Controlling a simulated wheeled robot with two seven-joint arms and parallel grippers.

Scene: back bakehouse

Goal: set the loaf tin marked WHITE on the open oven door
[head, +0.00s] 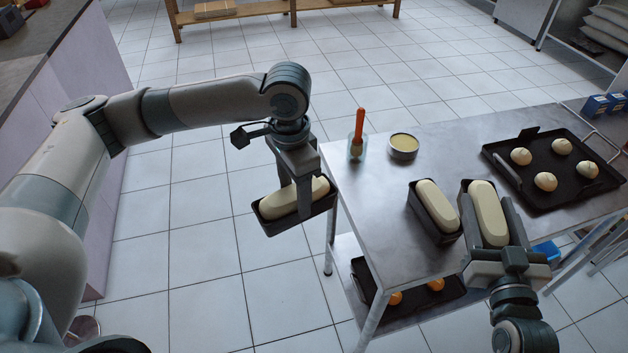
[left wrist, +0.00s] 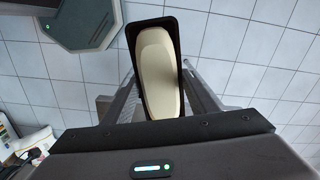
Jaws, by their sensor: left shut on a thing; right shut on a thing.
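A dark loaf tin (head: 284,226) filled with pale dough is in my left gripper (head: 300,200), whose fingers are shut on its long sides. This tin hangs over the tiled floor, left of the steel table, roughly level. It also shows in the left wrist view (left wrist: 150,22) between the fingers. My right gripper (head: 488,215) is shut on a second dough-filled tin (head: 466,185) on the table. A third such tin (head: 434,229) stands just left of that one. No marking is readable on any tin, and no oven door shows.
The steel table (head: 375,220) holds a glass with an orange-handled brush (head: 358,135), a small round tin (head: 403,147) and a black tray (head: 535,203) with several dough balls. A lower shelf carries another tray (head: 420,308). Open tiled floor lies left of the table.

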